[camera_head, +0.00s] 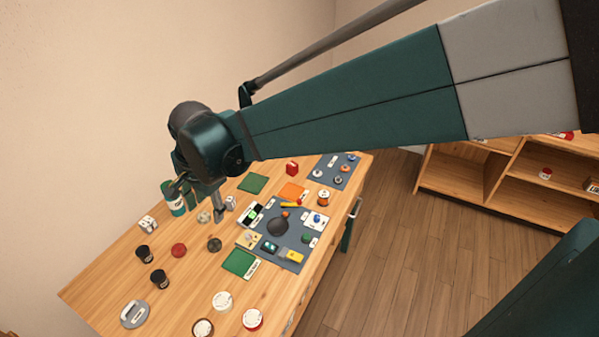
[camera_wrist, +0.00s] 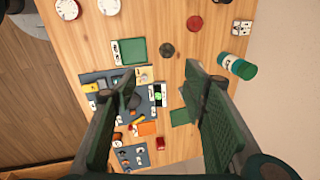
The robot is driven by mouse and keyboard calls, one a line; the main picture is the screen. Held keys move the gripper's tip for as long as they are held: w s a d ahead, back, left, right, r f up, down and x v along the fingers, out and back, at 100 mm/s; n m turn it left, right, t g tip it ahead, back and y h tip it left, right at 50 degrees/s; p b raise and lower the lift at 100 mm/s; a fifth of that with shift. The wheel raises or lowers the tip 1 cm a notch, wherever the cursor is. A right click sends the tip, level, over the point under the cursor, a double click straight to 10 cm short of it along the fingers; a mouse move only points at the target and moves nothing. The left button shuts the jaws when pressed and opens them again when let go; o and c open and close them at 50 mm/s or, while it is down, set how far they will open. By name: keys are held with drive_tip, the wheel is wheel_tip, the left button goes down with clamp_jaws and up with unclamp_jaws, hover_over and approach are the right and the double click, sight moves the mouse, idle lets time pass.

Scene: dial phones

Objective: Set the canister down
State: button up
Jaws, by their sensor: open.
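The canister (camera_head: 176,204) is teal with a white label band and stands on the wooden table near its far left edge. It also shows in the wrist view (camera_wrist: 237,66), beyond and to the right of the right finger. My gripper (camera_wrist: 162,75) is open, with its two green fingers spread wide and nothing held between them. In the head view, my gripper (camera_head: 199,203) is beside the canister and partly overlaps it, so I cannot tell there whether they touch.
A grey board (camera_head: 262,228) with small parts lies right of the gripper. Green pads (camera_head: 239,263), black cups (camera_head: 160,278), a red disc (camera_head: 179,250), a dark round object (camera_head: 214,244) and white-topped round items (camera_head: 222,301) are spread over the table (camera_head: 115,285). Bare wood lies between them.

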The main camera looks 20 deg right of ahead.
drive_tip(key=s+d+r+n+t, duration=0.1)
drive_tip(key=s+d+n, duration=0.2)
drive_tip(key=d, duration=0.6)
drive_tip(key=s+d+r+n+t, duration=0.2)
drive_tip(key=s+d+n, duration=0.1)
drive_tip(key=s+d, duration=0.4)
drive_tip(key=s+d+r+n+t+h, duration=0.1)
drive_tip(key=s+d+n, duration=0.3)
drive_tip(key=d, duration=0.8)
drive_tip(key=shift+s+r+t, duration=0.4)
drive_tip(key=shift+s+r, duration=0.3)
drive_tip(key=shift+s, duration=0.35)
